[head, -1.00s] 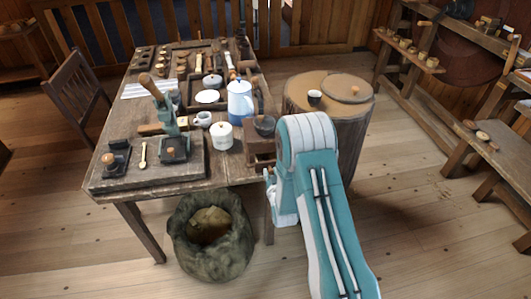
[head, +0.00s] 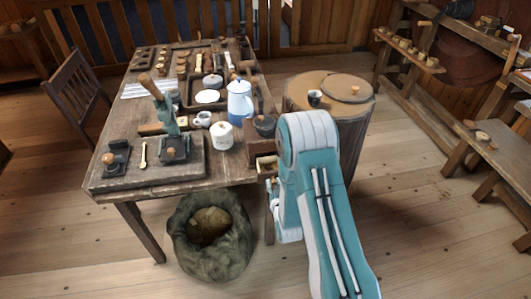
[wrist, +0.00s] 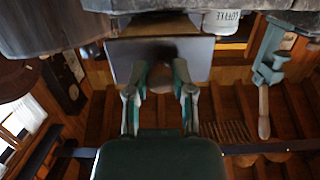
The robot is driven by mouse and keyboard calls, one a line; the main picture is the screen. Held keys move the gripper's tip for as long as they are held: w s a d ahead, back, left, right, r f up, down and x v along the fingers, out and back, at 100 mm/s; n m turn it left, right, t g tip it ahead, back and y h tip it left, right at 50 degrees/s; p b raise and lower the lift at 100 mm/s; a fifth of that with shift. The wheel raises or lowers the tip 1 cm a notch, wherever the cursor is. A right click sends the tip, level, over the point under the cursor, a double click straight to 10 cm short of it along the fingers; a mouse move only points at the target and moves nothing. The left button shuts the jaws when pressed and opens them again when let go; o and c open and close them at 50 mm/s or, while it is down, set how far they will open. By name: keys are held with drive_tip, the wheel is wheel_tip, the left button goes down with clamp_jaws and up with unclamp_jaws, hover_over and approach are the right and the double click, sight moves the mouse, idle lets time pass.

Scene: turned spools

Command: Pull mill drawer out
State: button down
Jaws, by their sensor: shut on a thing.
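The coffee mill (head: 257,146) stands at the table's near right corner, partly hidden by my arm. Its small drawer (head: 267,163) sticks out of the front, and its pale inside shows from above. My gripper (wrist: 160,70) is shut on the knob, one teal finger on each side. In the head view my arm covers most of the gripper.
An open sack (head: 211,240) sits on the floor below the table edge. A barrel (head: 343,116) stands behind my arm.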

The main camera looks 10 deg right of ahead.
drive_tip(key=shift+s, duration=0.5)
drive_tip(key=s+r, duration=0.2)
drive_tip(key=r, duration=0.1)
drive_tip(key=s+r, duration=0.1)
drive_tip(key=r, duration=0.1)
idle(0.6)
drive_tip(key=a+f, duration=0.1)
drive_tip(key=a, duration=1.4)
drive_tip(key=shift+f, duration=0.15)
idle(2.2)
drive_tip(key=shift+w+f, duration=0.15)
drive_tip(key=shift+w, duration=1.75)
drive_tip(key=shift+w+f, duration=0.2)
drive_tip(key=shift+w, duration=1.7)
drive_tip(key=shift+w+f, duration=0.15)
drive_tip(key=shift+w, duration=1.75)
